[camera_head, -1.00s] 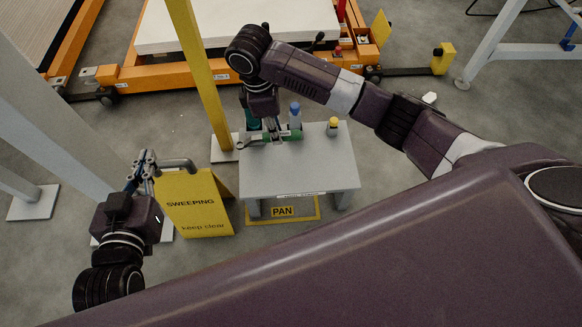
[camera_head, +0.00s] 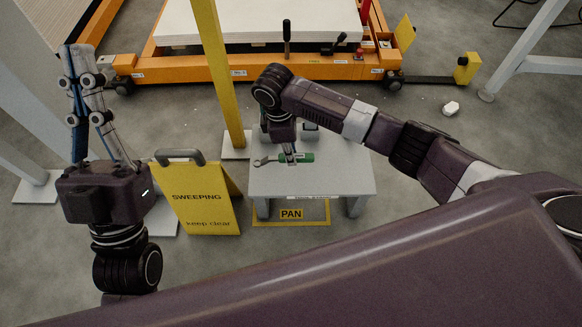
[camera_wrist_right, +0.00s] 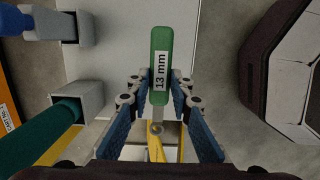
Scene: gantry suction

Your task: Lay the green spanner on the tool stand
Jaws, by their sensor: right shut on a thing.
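The green spanner (camera_head: 305,157) has a green handle and a grey metal head pointing left in the head view. My right gripper (camera_head: 290,158) is shut on it and points down over the grey tool stand (camera_head: 325,183). In the right wrist view the handle (camera_wrist_right: 161,70), labelled "13 mm", reaches out beyond the fingertips of the gripper (camera_wrist_right: 159,85). I cannot tell whether the spanner touches the stand's top. My left gripper (camera_head: 80,60) points up at the far left, away from the stand. Whether its fingers are apart is unclear.
A yellow sweeping sign (camera_head: 200,200) stands left of the stand, near a yellow post (camera_head: 216,75). The right wrist view shows a blue-ended tool (camera_wrist_right: 42,23) and a green cylinder (camera_wrist_right: 52,135), each at a grey block. An orange-framed cart (camera_head: 250,68) is behind. The stand's front top is clear.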

